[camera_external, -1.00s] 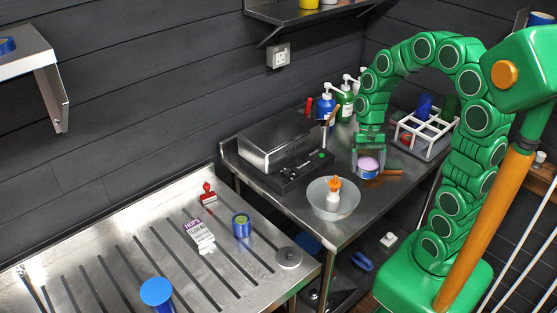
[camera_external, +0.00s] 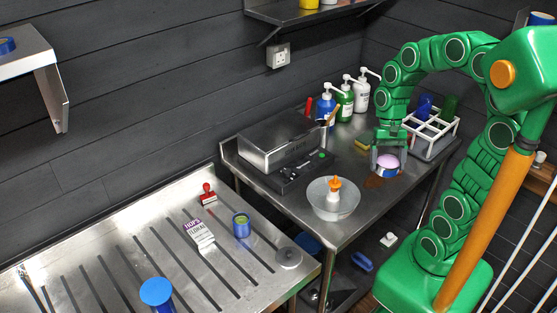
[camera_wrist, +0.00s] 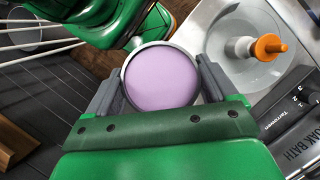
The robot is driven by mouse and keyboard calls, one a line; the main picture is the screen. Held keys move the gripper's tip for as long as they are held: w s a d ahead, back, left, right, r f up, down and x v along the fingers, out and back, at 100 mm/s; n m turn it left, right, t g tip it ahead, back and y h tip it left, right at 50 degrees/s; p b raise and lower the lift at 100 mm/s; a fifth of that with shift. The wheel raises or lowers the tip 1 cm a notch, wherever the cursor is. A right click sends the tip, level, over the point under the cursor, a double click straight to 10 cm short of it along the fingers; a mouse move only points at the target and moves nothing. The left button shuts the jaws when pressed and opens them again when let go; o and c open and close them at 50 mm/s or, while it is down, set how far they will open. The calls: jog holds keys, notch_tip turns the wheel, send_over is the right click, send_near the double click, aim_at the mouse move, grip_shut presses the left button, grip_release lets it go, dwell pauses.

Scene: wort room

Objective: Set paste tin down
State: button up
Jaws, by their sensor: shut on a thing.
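In the wrist view the round purple face of the tin (camera_wrist: 161,78) fills the space between the two grey fingers. My gripper (camera_external: 389,160) is shut on the tin, with one finger on each side. It is over the right part of the steel table (camera_external: 345,226), beside a brown patch (camera_external: 374,182). I cannot tell whether the tin's bottom touches the table. My gripper also shows in the wrist view (camera_wrist: 158,85).
A grey bowl (camera_external: 350,206) with an orange-capped bottle (camera_external: 334,192) stands to the left. A white rack (camera_external: 436,139) with blue and green cups is behind right. Pump bottles (camera_external: 345,103) and a yellow sponge (camera_external: 362,145) are behind. A steel-lidded bath (camera_external: 272,143) is farther left.

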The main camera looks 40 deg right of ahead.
notch_tip(320, 180, up, 3)
jog(key=shift+w+f, duration=0.1)
jog(key=shift+f, duration=0.1)
jog(key=shift+w+a+r, duration=0.15)
jog(key=shift+w+r, duration=0.05)
jog(key=shift+w, duration=0.05)
jog(key=w+a+r+n+h, duration=0.15)
jog(key=w+a+n, duration=0.25)
jog(key=w+a, duration=1.3)
jog(key=n+g+h, duration=0.1)
jog(key=n, duration=0.3)
send_over(238, 277)
jog(key=w, duration=0.1)
jog(key=f, duration=0.2)
notch_tip(238, 277, down, 23)
jog(key=shift+w+r, duration=0.1)
jog(key=shift+r, duration=0.1)
jog(key=shift+f, duration=0.55)
jog(key=o, duration=1.1)
